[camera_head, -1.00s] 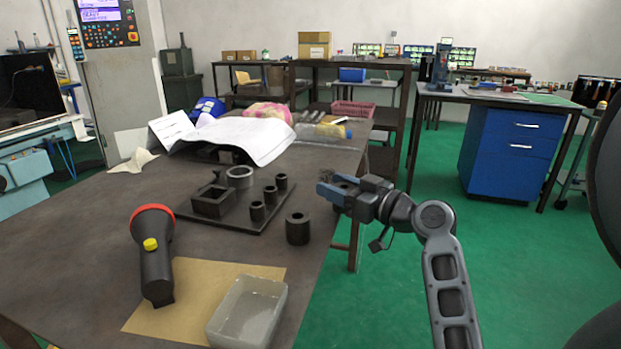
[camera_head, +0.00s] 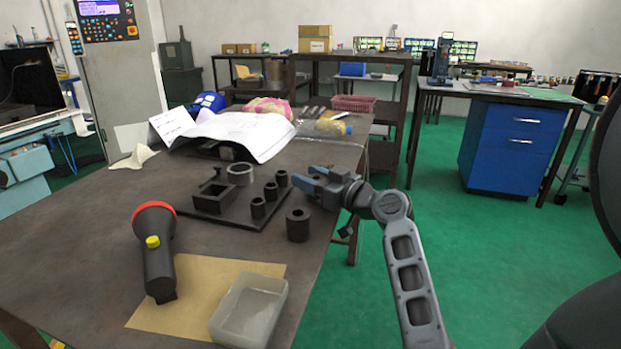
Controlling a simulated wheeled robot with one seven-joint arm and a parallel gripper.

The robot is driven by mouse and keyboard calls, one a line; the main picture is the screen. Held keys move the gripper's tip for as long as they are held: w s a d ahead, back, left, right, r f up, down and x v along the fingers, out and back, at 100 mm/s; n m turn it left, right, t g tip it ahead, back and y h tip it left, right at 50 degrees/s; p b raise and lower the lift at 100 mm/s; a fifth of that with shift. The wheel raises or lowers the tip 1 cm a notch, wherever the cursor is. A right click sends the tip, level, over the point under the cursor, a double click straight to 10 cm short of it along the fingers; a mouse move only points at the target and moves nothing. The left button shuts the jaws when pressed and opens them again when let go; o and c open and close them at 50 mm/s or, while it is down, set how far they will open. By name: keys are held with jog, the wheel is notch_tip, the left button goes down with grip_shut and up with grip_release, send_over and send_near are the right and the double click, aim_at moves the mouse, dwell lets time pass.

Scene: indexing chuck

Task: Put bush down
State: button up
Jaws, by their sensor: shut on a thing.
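My gripper (camera_head: 306,180) has blue-grey fingers pointing left, at the right edge of the table, just right of the dark plate (camera_head: 220,224). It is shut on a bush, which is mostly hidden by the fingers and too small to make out. Three small dark bushes stand upright on the plate: a front one (camera_head: 258,208), a middle one (camera_head: 270,192) and a back one (camera_head: 281,179). The back one is closest to the fingertips. A larger dark bush (camera_head: 298,225) stands upright beside the plate's right corner. I cannot tell the gripper's height above the table.
A square hollow block (camera_head: 213,197) and a grey ring (camera_head: 240,173) sit on the plate. In front are a flashlight (camera_head: 156,250), brown paper (camera_head: 185,312) and a translucent tray (camera_head: 248,310). White sheets (camera_head: 235,132) lie behind. Bare tabletop shows left of the plate.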

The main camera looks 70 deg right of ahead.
jog(key=shift+f, duration=0.15)
jog(key=o, duration=1)
jog(key=shift+c, duration=0.2)
jog(key=o, duration=0.4)
